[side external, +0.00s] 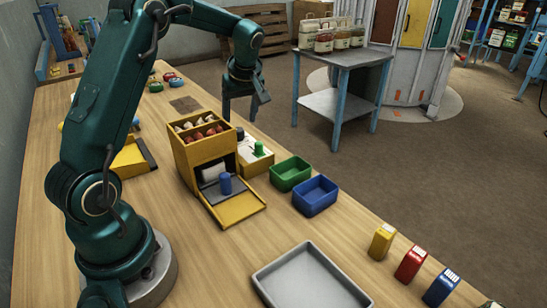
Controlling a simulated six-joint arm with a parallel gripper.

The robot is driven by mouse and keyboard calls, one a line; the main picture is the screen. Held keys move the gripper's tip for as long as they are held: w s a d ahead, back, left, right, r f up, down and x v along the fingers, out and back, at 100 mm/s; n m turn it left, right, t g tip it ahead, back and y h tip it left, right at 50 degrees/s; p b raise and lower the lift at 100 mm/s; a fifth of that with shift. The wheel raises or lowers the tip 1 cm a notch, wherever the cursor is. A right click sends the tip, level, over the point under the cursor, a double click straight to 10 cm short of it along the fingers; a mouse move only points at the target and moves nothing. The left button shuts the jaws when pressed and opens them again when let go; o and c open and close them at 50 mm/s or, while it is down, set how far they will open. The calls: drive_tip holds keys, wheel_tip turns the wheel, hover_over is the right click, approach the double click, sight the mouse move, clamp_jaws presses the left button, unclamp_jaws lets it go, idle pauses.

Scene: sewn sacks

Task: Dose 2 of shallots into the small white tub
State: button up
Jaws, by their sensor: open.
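A yellow dispenser box (204,152) stands on the bench. Its open top holds small reddish pieces (205,133) in front and paler ones (188,123) behind; I cannot tell which are shallots. Its front is open above a yellow ledge (240,207). I cannot tell whether the white thing is the small tub. My gripper (240,119) is open, pointing down, raised behind and right of the box. Nothing shows between its fingers.
A yellow block with a white top and green knob (259,149) stands right of the dispenser. Green (290,184) and blue (315,209) bins follow. A grey tray (265,283) lies in front. Yellow, red (411,263) and blue packets stand at the right edge.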

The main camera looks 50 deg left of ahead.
sight(239, 130)
drive_tip(key=shift+x, duration=2.4)
clamp_jaws()
